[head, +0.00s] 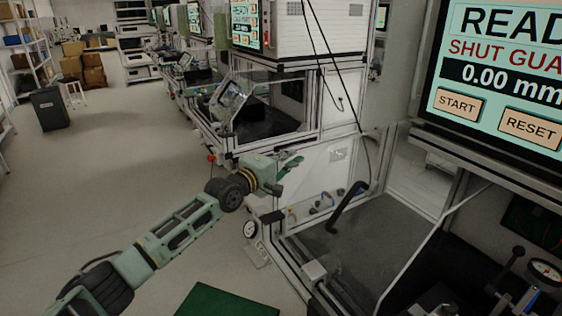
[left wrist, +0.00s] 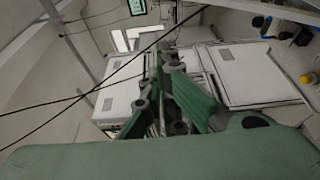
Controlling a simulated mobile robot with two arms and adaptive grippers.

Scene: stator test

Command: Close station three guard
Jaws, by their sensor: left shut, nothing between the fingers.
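A test station stands at the right in the head view. Its screen (head: 500,75) reads "READ", "SHUT GUA" and "0.00 mm", cut off by the picture edge; no station number shows. Below it a clear guard panel (head: 395,225) appears swung outward, with a bent black handle (head: 347,207) at its far side; its exact angle is hard to tell. My left gripper (head: 292,166) is shut and empty, up and left of the handle and apart from it. Its fingers (left wrist: 165,60) also show closed in the left wrist view. My right gripper is not in view.
Another station (head: 262,105) with a tilted clear panel stands behind my left gripper. A grey bin (head: 49,108), cardboard boxes (head: 92,70) and shelves are at the far left. The floor (head: 110,150) at left is free. A green mat (head: 228,302) lies at the bottom.

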